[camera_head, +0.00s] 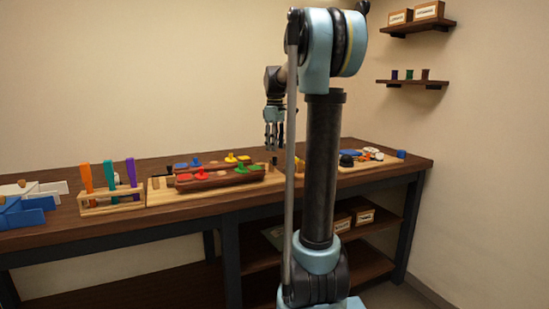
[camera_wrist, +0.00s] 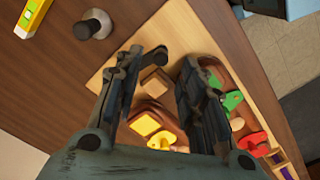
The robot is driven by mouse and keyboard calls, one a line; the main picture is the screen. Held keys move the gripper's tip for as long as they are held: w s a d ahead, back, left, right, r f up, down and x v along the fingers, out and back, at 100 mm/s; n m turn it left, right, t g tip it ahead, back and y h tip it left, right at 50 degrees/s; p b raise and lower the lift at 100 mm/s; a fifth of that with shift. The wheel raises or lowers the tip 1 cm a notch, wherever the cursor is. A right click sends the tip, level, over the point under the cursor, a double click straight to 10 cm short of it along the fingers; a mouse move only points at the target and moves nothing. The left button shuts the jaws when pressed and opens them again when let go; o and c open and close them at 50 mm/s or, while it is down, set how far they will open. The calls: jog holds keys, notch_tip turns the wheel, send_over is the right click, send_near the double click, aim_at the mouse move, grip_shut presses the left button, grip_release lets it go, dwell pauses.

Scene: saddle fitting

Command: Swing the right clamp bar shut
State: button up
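My gripper (camera_head: 273,136) hangs fingers down above the right end of a pale wooden fixture board (camera_head: 170,196). In the wrist view my gripper (camera_wrist: 174,62) is open, its fingers apart with nothing held. A tan block (camera_wrist: 156,82) on the board shows in the gap between the fingers, below them. Two dark red-brown bars lie along the board; the front bar (camera_head: 215,179) carries red and green pieces, the rear one blue, red and yellow pieces. I cannot clearly tell the right clamp bar from the other parts; my arm hides part of that end in the head view.
A rack of upright orange, teal and purple strips (camera_head: 110,185) stands left of the board. A tray (camera_head: 362,163) of small parts lies at the right. A dark knob on a grey disc (camera_wrist: 92,24) and a yellow level (camera_wrist: 32,18) lie beside the board.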

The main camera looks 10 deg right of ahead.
jog(key=shift+f, duration=2.55)
jog(key=shift+c, duration=0.2)
grip_shut()
